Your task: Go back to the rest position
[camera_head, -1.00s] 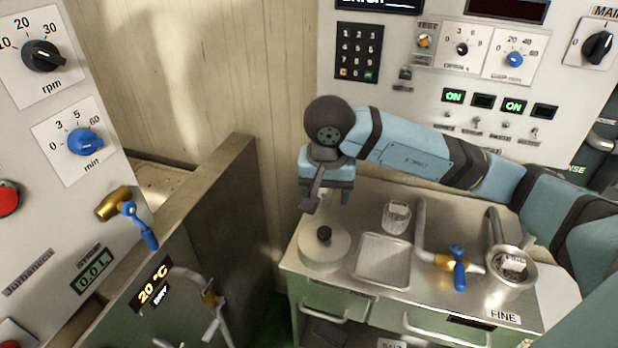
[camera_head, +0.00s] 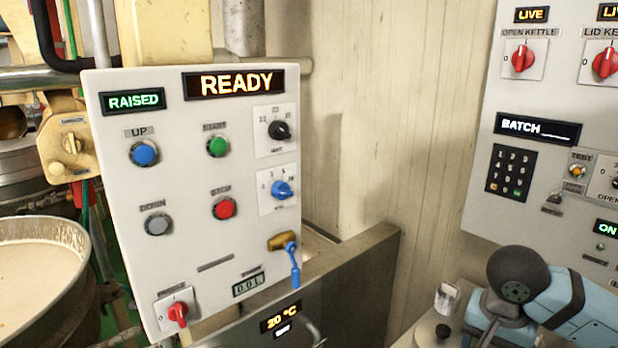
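My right arm comes in from the right edge at the lower right of the head view, with its dark round wrist and pale blue links. My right gripper (camera_head: 490,325) hangs below the wrist, over the back of the steel worktop. Its fingertips are too cut off or hidden by the frame edge to judge the opening, and I see nothing clearly held. My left arm and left gripper are not in view.
A white control panel (camera_head: 238,120) reads READY and RAISED. A kettle of pale mass (camera_head: 40,255) stands at the far left. A glass (camera_head: 447,297) and a lidded pot (camera_head: 425,333) stand beside my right gripper. A second panel (camera_head: 480,200) is on the right wall.

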